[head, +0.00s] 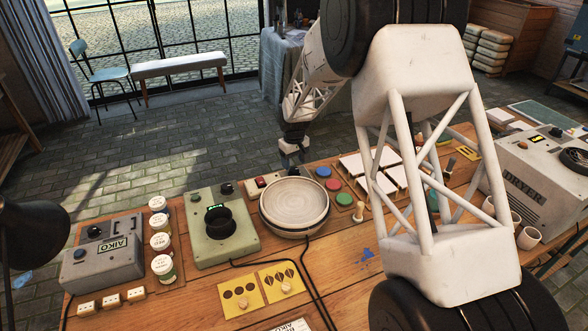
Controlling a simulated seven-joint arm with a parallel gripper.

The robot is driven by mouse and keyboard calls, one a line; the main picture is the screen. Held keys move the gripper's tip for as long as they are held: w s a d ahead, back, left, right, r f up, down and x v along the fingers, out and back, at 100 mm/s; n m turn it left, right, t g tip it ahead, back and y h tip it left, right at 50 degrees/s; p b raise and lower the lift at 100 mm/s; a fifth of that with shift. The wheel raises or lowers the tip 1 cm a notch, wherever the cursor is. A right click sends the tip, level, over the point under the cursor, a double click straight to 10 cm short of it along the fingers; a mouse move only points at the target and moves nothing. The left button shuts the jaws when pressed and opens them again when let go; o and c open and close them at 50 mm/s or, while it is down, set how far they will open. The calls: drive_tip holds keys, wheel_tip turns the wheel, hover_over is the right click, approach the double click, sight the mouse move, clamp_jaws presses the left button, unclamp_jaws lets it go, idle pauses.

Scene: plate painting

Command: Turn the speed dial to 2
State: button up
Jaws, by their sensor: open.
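A beige control box with a red switch (259,183) stands behind the round turntable wheel (294,204) on the wooden bench. A small dark knob (293,172) shows at the right part of this box, just below my gripper. It may be the speed dial, but its markings are too small to read. My gripper (292,155) points down above the box's right end, close over the knob. It looks empty and open. Whether its fingers touch the knob, I cannot tell.
A green machine (222,229) with a black cup stands left of the wheel. Paint jars (161,243) and a grey AIKO box (101,256) are further left. Coloured pads (333,185) and white tiles (371,165) lie right. A dryer (535,170) stands far right. My arm hides part of the bench.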

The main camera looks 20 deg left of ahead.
sight(294, 169)
drive_tip(key=shift+f, duration=1.85)
drive_tip(key=shift+c, duration=0.4)
drive_tip(key=c, duration=0.8)
drive_tip(key=shift+c, duration=0.2)
